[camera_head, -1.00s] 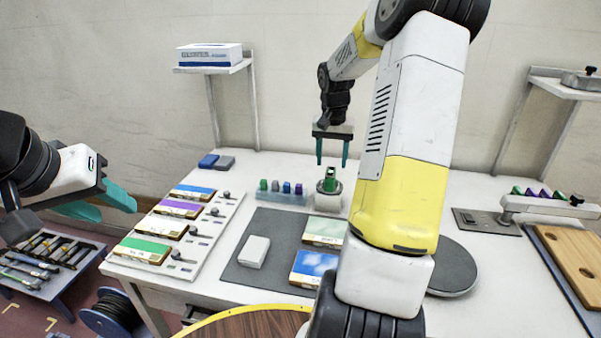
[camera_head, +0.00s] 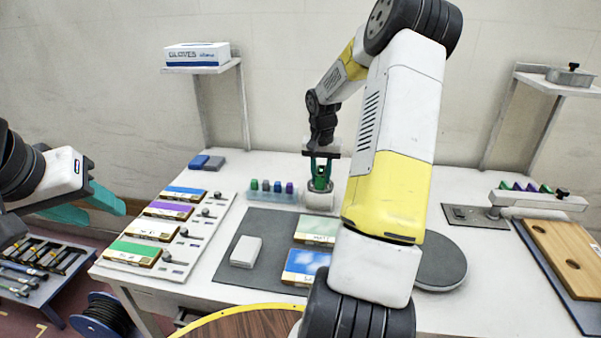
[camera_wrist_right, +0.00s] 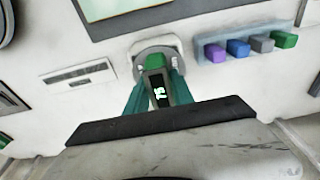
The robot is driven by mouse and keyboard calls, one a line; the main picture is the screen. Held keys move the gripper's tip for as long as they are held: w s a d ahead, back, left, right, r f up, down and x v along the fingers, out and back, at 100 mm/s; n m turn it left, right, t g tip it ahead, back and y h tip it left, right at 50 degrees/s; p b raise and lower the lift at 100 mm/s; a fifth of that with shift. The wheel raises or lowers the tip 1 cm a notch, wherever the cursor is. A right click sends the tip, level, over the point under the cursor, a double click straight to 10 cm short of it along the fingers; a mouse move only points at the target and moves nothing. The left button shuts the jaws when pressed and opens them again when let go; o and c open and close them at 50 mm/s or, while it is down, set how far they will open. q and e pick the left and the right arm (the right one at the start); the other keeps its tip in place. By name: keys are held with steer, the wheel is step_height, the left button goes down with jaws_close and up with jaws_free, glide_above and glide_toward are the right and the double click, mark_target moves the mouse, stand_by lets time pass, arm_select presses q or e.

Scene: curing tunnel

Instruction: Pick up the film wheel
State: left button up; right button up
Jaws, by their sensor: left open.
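The film wheel (camera_wrist_right: 156,85) is a small dark upright tool with a green top and a white mark on its face. It stands in a round holder on a white base (camera_head: 318,201) at the back of the bench. My right gripper (camera_head: 321,172) points down over it, with one teal finger on each side of it in the right wrist view (camera_wrist_right: 158,92). The fingers lie close along it; whether they press on it I cannot tell. My left gripper (camera_head: 88,208) is open and empty at the far left, away from the wheel.
A rack of coloured blocks (camera_head: 271,193) stands just left of the holder. A grey mat (camera_head: 262,223) with cards and a white block lies in front. A round dark plate (camera_head: 440,262) is partly behind my right arm. A wooden board (camera_head: 562,250) lies at right.

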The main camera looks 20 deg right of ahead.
jaws_close()
steer(key=shift+r, duration=0.1)
step_height(320, 180, up, 18)
stand_by(1.2)
